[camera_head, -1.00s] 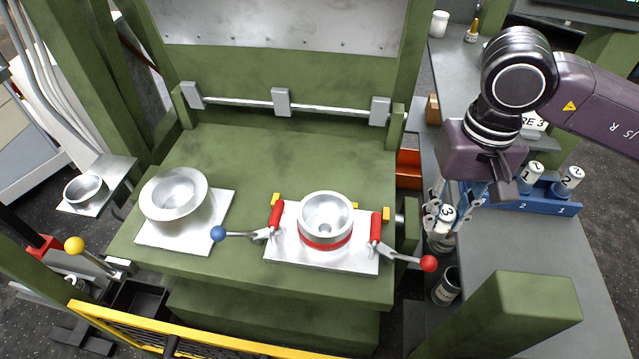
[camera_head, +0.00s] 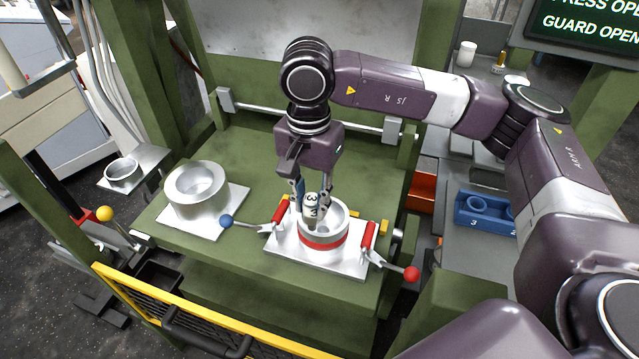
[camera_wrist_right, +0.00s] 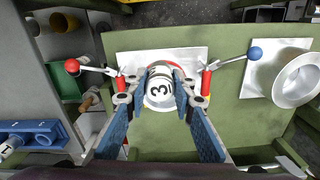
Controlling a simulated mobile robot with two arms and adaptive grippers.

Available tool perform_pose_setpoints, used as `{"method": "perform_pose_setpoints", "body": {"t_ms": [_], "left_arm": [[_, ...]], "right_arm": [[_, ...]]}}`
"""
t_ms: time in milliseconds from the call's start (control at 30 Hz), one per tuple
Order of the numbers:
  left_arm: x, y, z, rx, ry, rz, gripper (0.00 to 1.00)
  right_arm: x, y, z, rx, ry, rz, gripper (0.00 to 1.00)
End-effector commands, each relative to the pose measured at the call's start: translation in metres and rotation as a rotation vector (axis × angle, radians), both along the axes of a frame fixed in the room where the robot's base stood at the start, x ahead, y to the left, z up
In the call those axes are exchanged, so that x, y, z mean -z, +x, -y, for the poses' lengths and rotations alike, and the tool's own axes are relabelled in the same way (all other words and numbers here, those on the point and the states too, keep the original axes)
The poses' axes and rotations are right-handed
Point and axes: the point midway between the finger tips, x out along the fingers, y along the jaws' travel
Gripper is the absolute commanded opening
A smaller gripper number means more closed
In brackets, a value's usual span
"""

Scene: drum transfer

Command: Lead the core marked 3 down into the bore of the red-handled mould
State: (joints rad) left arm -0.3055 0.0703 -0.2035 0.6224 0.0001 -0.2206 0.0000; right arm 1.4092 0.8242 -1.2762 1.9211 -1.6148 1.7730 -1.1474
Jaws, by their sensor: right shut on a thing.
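The core marked 3 (camera_head: 311,208) is a grey-and-white cylinder with a white numbered cap. My right gripper (camera_head: 312,200) is shut on it, over the red-handled mould (camera_head: 325,241). The mould is a silver ring with a red band on a white plate, between two red clamp handles. My left gripper is not in view.
A second silver mould (camera_head: 196,190) stands on a plate to the left. Red (camera_head: 411,273) and blue (camera_head: 227,221) ball levers stick out beside the red-handled mould. A blue core rack (camera_head: 484,214) is on the right bench. A yellow-railed guard (camera_head: 200,320) runs along the front.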

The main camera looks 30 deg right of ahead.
Motion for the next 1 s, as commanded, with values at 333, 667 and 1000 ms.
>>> {"method": "perform_pose_setpoints", "body": {"t_ms": [333,667,1000], "left_arm": [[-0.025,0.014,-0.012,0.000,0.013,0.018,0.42],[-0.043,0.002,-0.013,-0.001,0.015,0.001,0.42],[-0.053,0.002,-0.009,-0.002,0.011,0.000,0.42]], "right_arm": [[0.012,0.034,0.016,0.823,-0.001,-0.005,0.00],[0.033,0.056,0.040,1.604,-0.002,-0.005,0.00],[0.052,0.064,0.058,2.104,0.001,-0.004,0.00]]}}
